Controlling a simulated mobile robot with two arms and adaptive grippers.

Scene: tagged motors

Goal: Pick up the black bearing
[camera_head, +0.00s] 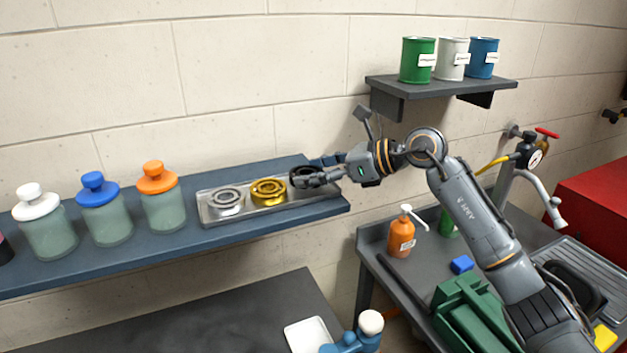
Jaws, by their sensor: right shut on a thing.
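The black bearing (301,171) is at the right part of a grey metal tray (322,200) on the blue-grey shelf. My right gripper (312,178) reaches in from the right and is shut on the black bearing. The fingers cover part of it, and I cannot tell whether it is clear of the tray floor. A gold bearing (268,191) and a silver bearing (227,200) sit in the same tray to its left. My left gripper is not in view.
Jars with white (45,222), blue (104,210) and orange (161,197) lids stand left of the tray. A small wall shelf (440,86) holds green, white and blue cans. Below right, a bench holds an orange pump bottle (401,234) and a green box (470,312).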

